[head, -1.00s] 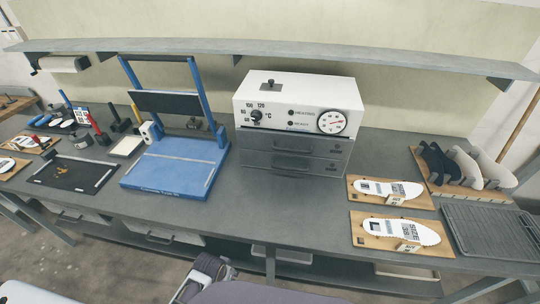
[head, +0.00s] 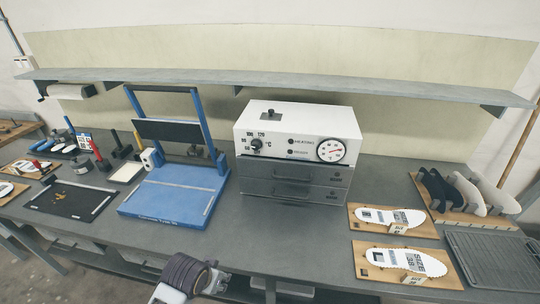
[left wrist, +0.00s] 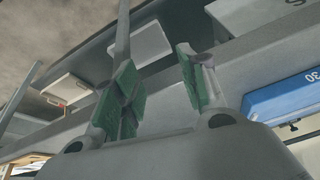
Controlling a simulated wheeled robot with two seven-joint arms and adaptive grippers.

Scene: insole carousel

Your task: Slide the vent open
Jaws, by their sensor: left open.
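The white heater box (head: 298,128) stands at the back of the bench, with a temperature knob and a round gauge on its front. On its top is a small dark plate with a raised knob, which looks like the vent (head: 268,114). My left gripper (head: 215,276) is low at the bench's front edge, well in front of and below the heater, apart from it. In the left wrist view its green-padded fingers (left wrist: 155,66) are spread with nothing between them. My right gripper is not in view.
Two grey drawers (head: 293,178) sit under the white box. A blue press (head: 172,192) stands to its left. Insole boards (head: 393,220) and a dark ribbed tray (head: 493,260) lie at the right. A shelf (head: 300,86) runs above. The bench before the drawers is clear.

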